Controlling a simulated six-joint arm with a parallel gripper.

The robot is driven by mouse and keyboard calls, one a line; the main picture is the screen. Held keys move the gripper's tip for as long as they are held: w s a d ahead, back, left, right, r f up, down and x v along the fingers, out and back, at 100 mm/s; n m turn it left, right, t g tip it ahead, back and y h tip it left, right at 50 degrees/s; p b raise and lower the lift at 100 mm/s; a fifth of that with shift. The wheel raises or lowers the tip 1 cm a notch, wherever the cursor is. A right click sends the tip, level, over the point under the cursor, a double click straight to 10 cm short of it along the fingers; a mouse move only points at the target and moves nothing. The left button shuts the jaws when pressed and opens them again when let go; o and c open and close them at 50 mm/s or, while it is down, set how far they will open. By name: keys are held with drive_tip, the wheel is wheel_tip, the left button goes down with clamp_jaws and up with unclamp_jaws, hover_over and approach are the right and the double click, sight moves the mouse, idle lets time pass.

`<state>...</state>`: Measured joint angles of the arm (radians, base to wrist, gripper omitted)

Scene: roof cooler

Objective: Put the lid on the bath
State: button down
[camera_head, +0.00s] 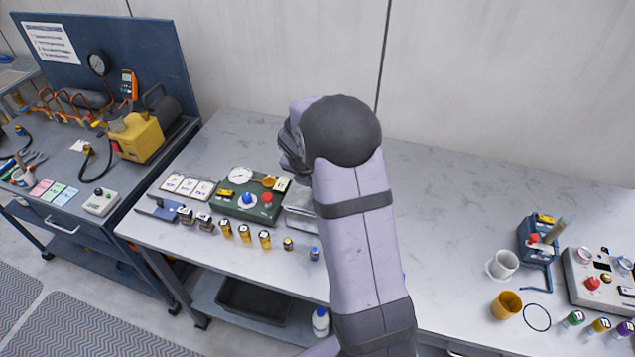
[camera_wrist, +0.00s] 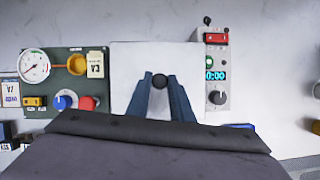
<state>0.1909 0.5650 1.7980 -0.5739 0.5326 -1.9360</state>
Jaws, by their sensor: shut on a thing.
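The lid (camera_wrist: 135,62) is a pale square plate with a round black knob in the wrist view. My gripper (camera_wrist: 160,86) has its two blue fingers shut on either side of that knob. The bath is not clearly seen in the wrist view, where the lid covers the area below. In the head view a silvery metal edge (camera_head: 300,208) shows just left of my arm. I cannot tell whether it is the bath or the lid, or whether the lid touches the bath. My arm hides the gripper in the head view.
A green panel (camera_head: 240,205) with a gauge and knobs stands left of the lid. A grey control box (camera_wrist: 216,80) with a red switch and lit display stands close on its right. Small bottles (camera_head: 245,234) line the front.

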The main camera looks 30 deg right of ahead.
drive_tip(key=shift+f, duration=0.1)
drive_tip(key=c, duration=1.6)
unclamp_jaws()
drive_tip(key=shift+o, duration=0.2)
drive_tip(key=shift+r, duration=0.85)
drive_tip(key=b+v, duration=0.1)
drive_tip(key=v, duration=1)
drive_tip(key=shift+s+a+r+b, duration=0.2)
drive_tip(key=shift+b, duration=0.1)
